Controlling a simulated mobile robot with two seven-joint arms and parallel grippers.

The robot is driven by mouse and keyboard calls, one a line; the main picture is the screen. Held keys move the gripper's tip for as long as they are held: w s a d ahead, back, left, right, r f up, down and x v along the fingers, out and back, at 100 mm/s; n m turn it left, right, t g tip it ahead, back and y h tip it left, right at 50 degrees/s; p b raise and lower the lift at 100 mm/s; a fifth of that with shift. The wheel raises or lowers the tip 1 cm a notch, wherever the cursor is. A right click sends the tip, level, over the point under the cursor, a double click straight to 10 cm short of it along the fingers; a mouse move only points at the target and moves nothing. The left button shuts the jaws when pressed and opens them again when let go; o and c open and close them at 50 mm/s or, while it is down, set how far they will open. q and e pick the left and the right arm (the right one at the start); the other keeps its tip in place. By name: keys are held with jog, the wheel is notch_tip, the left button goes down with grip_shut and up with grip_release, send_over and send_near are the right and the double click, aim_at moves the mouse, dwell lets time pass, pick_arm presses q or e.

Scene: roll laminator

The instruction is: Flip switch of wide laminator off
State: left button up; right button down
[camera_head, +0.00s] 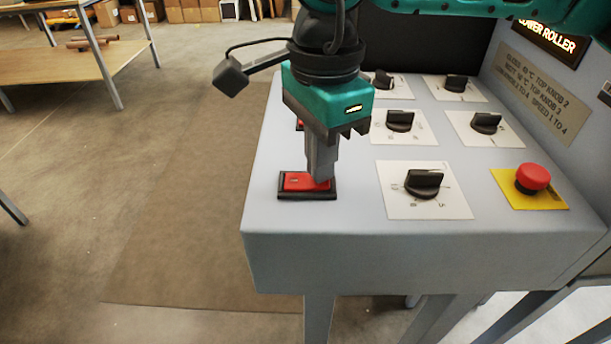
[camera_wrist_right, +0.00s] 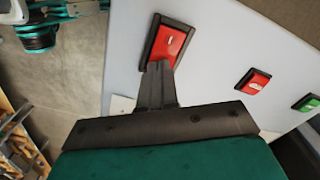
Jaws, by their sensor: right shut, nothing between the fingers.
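The laminator's control panel (camera_head: 270,215) is a light grey surface in the head view. A red rocker switch (camera_head: 297,182) in a black frame sits near its front left corner. My right gripper (camera_head: 319,180) points down with its shut, empty fingers at the right part of this switch; they seem to touch it. In the right wrist view the fingertips (camera_wrist_right: 160,68) overlap the lower end of the red switch (camera_wrist_right: 171,40). A second red switch (camera_wrist_right: 256,84) and a green switch (camera_wrist_right: 306,103) lie farther along the panel. My left gripper is not in view.
Several black knobs on white plates, such as the front one (camera_head: 424,183), stand right of the switch. A red emergency button (camera_head: 532,178) on a yellow plate is at the right. A sign panel (camera_head: 545,95) rises behind. Left of the laminator is open floor.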

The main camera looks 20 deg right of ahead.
jog(key=shift+f, duration=0.3)
jog(key=shift+r+p, duration=1.85)
jog(key=shift+r, duration=1.7)
